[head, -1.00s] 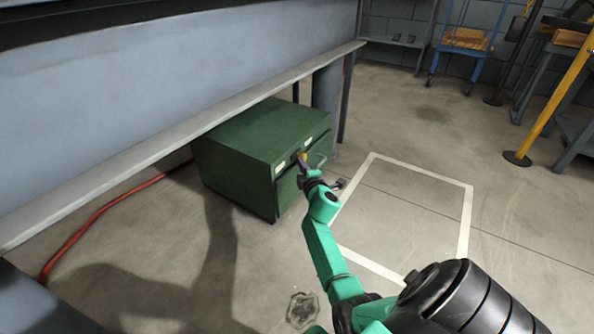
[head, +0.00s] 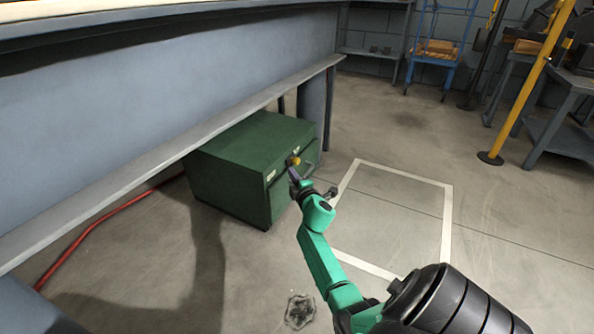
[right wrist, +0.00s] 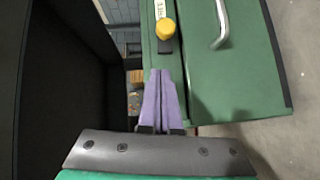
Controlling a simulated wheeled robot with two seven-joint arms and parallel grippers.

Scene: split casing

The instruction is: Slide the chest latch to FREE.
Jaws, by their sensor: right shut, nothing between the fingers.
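The green chest (head: 240,165) stands on the floor under the workbench shelf. The latch's yellow knob (head: 294,160) sits at the top of its front face; it also shows in the right wrist view (right wrist: 166,28), at the end of a dark slot beside a pale label (right wrist: 160,9). The label's lettering is too small to read surely. My right gripper (head: 292,174) is just short of the knob. In the right wrist view its purple fingers (right wrist: 160,72) are shut together and empty, pointing towards the knob with a small gap. My left gripper is out of view.
A metal handle (right wrist: 222,24) sticks out from the chest front beside the knob. The shelf edge (head: 190,140) overhangs the chest. A red hose (head: 95,225) runs along the floor at left. The floor inside the white outline (head: 447,215) is clear.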

